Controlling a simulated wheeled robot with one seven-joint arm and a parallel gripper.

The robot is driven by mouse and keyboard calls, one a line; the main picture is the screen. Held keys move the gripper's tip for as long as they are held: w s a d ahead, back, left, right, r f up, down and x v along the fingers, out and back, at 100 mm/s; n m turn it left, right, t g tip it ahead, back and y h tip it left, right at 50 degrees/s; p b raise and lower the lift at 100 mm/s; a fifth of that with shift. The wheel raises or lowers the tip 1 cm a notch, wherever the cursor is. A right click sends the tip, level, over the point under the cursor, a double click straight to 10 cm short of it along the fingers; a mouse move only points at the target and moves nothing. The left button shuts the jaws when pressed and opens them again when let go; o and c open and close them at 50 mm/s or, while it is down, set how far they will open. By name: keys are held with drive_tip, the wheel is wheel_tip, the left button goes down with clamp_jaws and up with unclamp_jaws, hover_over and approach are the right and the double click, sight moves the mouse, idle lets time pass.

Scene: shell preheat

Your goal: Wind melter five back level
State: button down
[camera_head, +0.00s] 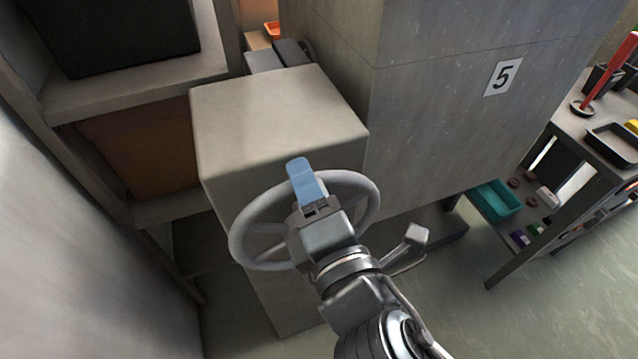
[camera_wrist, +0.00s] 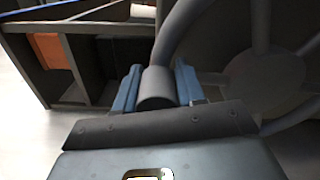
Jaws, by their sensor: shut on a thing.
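Melter five is the big grey block whose plate "5" (camera_head: 503,77) faces me in the head view. A grey handwheel (camera_head: 240,240) stands on the front of the pale box (camera_head: 275,110) beside it. My gripper (camera_head: 306,183) is at the wheel, over its middle and upper part in the head view, hiding the hub. In the wrist view the blue fingers of my gripper (camera_wrist: 156,86) are shut on a thick grey cylinder (camera_wrist: 155,92) at the wheel's rim (camera_wrist: 180,30). The hub (camera_wrist: 262,80) and spokes show to the right. I cannot tell the melter's tilt.
A shelf rack (camera_head: 130,85) stands close on the left, with a dark box on it. On the right, a workbench (camera_head: 575,150) carries black trays and a red-handled tool, with a teal bin (camera_head: 497,200) below. The floor at lower right (camera_head: 530,310) is clear.

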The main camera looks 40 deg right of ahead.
drive_tip(key=shift+w+a+r+n, duration=0.15)
drive_tip(key=shift+a+r+n, duration=0.05)
drive_tip(key=shift+r+n, duration=0.15)
drive_tip(key=c, duration=1)
unclamp_jaws()
drive_tip(key=shift+o, duration=1.1)
drive_tip(key=shift+f, duration=0.15)
drive_tip(key=shift+f, duration=0.1)
drive_tip(key=shift+s+a+f+b, duration=0.1)
drive_tip(key=shift+s+a+b, duration=0.05)
drive_tip(key=shift+s+b, duration=0.25)
drive_tip(key=b+v, duration=0.2)
drive_tip(key=v, duration=0.9)
